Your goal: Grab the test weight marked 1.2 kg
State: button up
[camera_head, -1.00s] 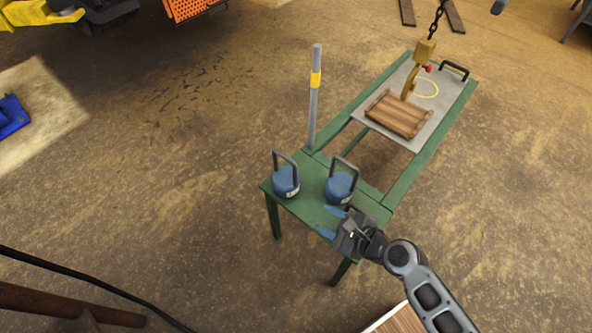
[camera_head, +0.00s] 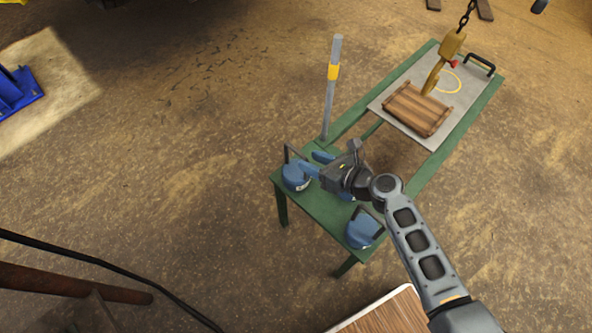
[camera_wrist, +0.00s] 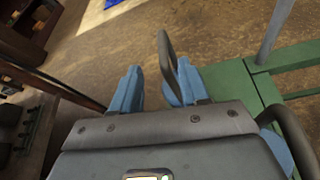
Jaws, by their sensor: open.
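Blue test weights with dark loop handles stand on the green table. The left weight (camera_head: 295,178) is upright. A middle one (camera_head: 346,194) is mostly hidden under my gripper, and a right one (camera_head: 362,230) is by the near corner. Their markings are too small to read, so I cannot tell which is 1.2 kg. My open gripper (camera_head: 313,164) with blue fingers is right beside the left weight. In the wrist view a handle (camera_wrist: 167,50) rises close to the right finger; contact cannot be told. Another handle (camera_wrist: 294,135) shows at lower right.
A grey post (camera_head: 331,95) with a yellow band stands on the green table (camera_head: 323,213) behind the weights. Open floor lies left of the table.

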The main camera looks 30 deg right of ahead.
aim_at(296, 149)
jog(key=x, duration=0.7)
jog(key=shift+w+d+r+b, duration=0.25)
jog(key=shift+d+r+b, duration=0.05)
grip_shut()
dwell(1.0)
jog(key=shift+w+r, duration=0.1)
jog(key=shift+r, duration=0.1)
